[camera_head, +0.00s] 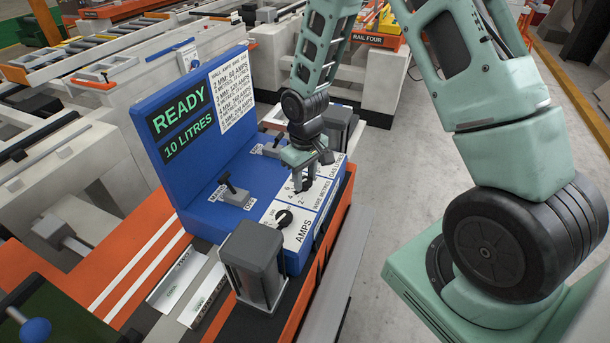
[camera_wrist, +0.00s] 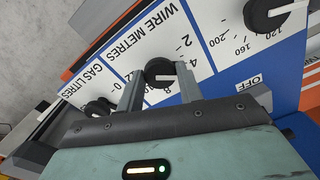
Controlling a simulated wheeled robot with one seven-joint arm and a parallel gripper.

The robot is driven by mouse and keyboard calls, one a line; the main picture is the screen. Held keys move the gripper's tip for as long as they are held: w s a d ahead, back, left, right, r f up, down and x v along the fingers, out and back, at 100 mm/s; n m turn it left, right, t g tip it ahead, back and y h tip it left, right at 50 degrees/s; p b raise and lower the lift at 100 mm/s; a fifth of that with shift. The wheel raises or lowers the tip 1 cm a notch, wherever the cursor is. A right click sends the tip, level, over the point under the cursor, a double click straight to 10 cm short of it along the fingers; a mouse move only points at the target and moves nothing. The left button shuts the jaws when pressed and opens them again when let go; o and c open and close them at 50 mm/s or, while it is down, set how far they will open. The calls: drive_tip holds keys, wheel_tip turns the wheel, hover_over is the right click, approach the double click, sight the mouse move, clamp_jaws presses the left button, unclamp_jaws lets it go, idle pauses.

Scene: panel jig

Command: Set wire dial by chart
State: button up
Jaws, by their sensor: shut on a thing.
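The wire dial is a black round knob (camera_wrist: 160,70) on the white strip marked WIRE METRES, between the amps and gas dials. My gripper (camera_head: 304,183) reaches down onto it, one finger on each side, shut on the knob. A short white line shows on the knob; I cannot tell exactly which number it marks. The chart (camera_head: 230,92) is a white sheet on the upright blue panel, with rows of wall, amps, wire and gas; its small text is only partly readable. The screen (camera_head: 180,120) reads READY, 10 LITRES.
The amps dial (camera_head: 284,218) is nearer on the panel, and the gas dial (camera_wrist: 100,107) lies on the other side. A lever switch (camera_head: 231,190) by the word OFF and a grey clamp block (camera_head: 254,262) stand close by. Open floor lies to the right.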

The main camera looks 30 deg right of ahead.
sight(305, 180)
drive_tip(key=shift+r+n, duration=0.1)
drive_tip(key=shift+n, duration=0.3)
drive_tip(key=o, duration=1)
wheel_tip(305, 180, up, 17)
drive_tip(key=b, duration=0.1)
drive_tip(key=shift+r+b, duration=0.2)
drive_tip(key=shift+b, duration=0.15)
